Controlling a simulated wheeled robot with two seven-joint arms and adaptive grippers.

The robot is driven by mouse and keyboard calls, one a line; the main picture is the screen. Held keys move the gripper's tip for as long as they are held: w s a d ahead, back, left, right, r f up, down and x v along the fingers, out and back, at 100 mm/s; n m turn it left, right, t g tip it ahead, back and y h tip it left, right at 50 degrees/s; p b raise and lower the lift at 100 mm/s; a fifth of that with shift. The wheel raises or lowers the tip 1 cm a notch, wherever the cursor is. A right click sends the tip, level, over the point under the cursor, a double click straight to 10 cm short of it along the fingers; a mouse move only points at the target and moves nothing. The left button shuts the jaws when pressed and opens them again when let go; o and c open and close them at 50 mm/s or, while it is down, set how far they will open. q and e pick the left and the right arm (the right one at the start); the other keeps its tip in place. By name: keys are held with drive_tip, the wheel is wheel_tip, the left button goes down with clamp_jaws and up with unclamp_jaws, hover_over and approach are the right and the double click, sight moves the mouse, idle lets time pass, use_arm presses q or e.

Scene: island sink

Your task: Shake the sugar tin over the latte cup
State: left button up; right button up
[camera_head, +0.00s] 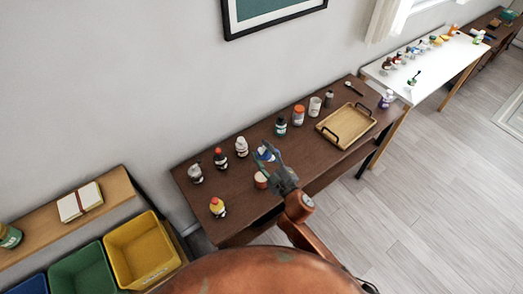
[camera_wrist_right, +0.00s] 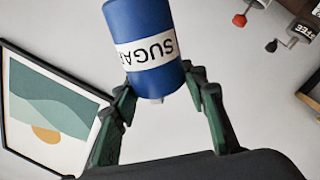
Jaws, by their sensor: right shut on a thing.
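My right gripper (camera_head: 276,166) is shut on the blue sugar tin (camera_head: 265,152), above the dark brown table. In the right wrist view the tin (camera_wrist_right: 145,20) sits between the two dark green fingers (camera_wrist_right: 160,95), and its white SUGAR label reads upside down. The tin's exact tilt is hard to tell in the head view. A small round cup (camera_head: 260,181) with a pinkish-brown top, which looks like the latte cup, stands on the table just below and left of the gripper. Its contents are too small to make out. My left gripper is not in view.
The brown table (camera_head: 235,205) holds several bottles along its back, a yellow-topped bottle (camera_head: 217,207) at front left, and a wooden tray (camera_head: 346,126) with dark handles at right. Coloured bins (camera_head: 140,250) stand at lower left. A white table (camera_head: 440,65) stands beyond.

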sight(262, 176)
wheel_tip(262, 176, down, 9)
drive_tip(key=n+b, duration=0.6)
drive_tip(key=n, duration=0.3)
drive_tip(key=shift+n+b, duration=0.3)
drive_tip(key=shift+b, duration=0.1)
drive_tip(key=n, duration=0.2)
drive_tip(key=f+n, duration=0.1)
drive_tip(key=n, duration=0.1)
drive_tip(key=shift+b, duration=0.35)
drive_tip(key=shift+r+m+p, duration=0.3)
drive_tip(key=shift+r+p, duration=0.1)
wheel_tip(262, 176, up, 5)
drive_tip(key=m+p, duration=0.5)
drive_tip(key=m, duration=0.1)
drive_tip(key=shift+f+m, duration=0.1)
drive_tip(key=shift+m, duration=0.2)
drive_tip(key=shift+m+p, duration=0.35)
drive_tip(key=shift+m, duration=0.05)
drive_tip(key=shift+f, duration=0.1)
